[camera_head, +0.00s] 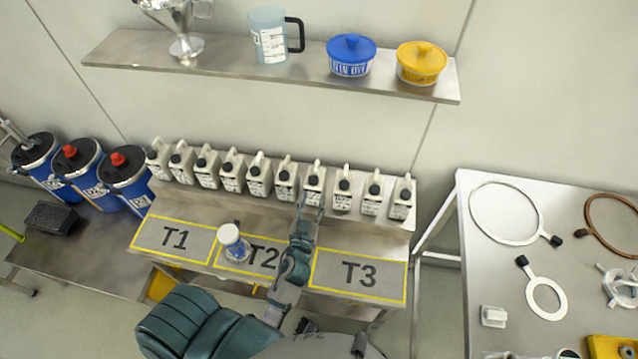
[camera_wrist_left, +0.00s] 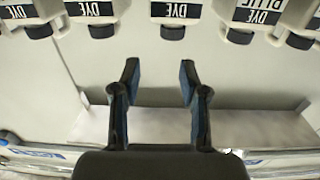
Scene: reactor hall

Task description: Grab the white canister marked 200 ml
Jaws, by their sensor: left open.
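A row of several white canisters (camera_head: 284,180) with black caps and labels stands on the raised back ledge. The volume marks are too small to read, so I cannot tell which is the 200 ml one. In the left wrist view several canisters (camera_wrist_left: 176,8) show upside down along the top edge, with "DYE" on their labels. My left gripper (camera_head: 311,204) is open, in front of the canister (camera_head: 315,178) right of the row's middle. In the left wrist view the gripper (camera_wrist_left: 158,75) has nothing between its fingers. My right gripper is not in view.
The bench (camera_head: 212,278) below has yellow-framed zones T1, T2 and T3; a small white-lidded jar (camera_head: 234,243) stands at T2's left. A shelf (camera_head: 225,61) hangs above the canisters. Blue drums (camera_head: 127,180) stand left; a table (camera_head: 450,232) with rings is at right.

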